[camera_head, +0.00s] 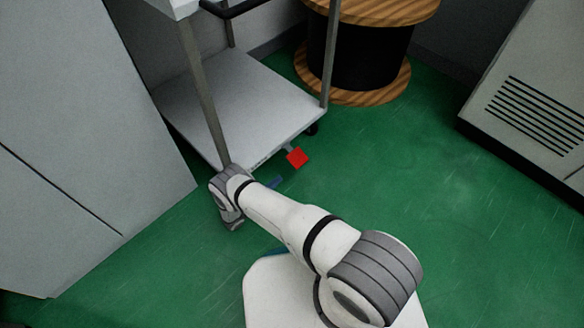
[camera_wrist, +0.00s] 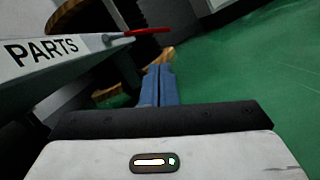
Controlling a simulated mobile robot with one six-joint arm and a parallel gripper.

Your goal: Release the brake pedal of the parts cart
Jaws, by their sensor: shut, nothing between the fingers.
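The parts cart (camera_head: 235,95) stands at the upper left in the head view, with a grey lower shelf on posts. Its brake pedal (camera_head: 298,157) is a red plate on a short grey arm at the shelf's front edge, near the right caster. The wrist view shows the cart's edge lettered PARTS (camera_wrist: 40,52) and the red pedal (camera_wrist: 148,31) nearly edge-on, beyond the fingertips in the picture. My gripper (camera_head: 276,183) is low, in front of the cart and short of the pedal, partly hidden by my arm. Its blue fingers (camera_wrist: 160,75) are together and empty, apart from the pedal.
A wooden cable spool (camera_head: 357,50) with a black core stands behind the cart's right side. A grey cabinet (camera_head: 70,130) is close on the left. A vented grey unit (camera_head: 530,95) stands at the right. Green floor (camera_head: 440,220) is clear between my arm and that unit.

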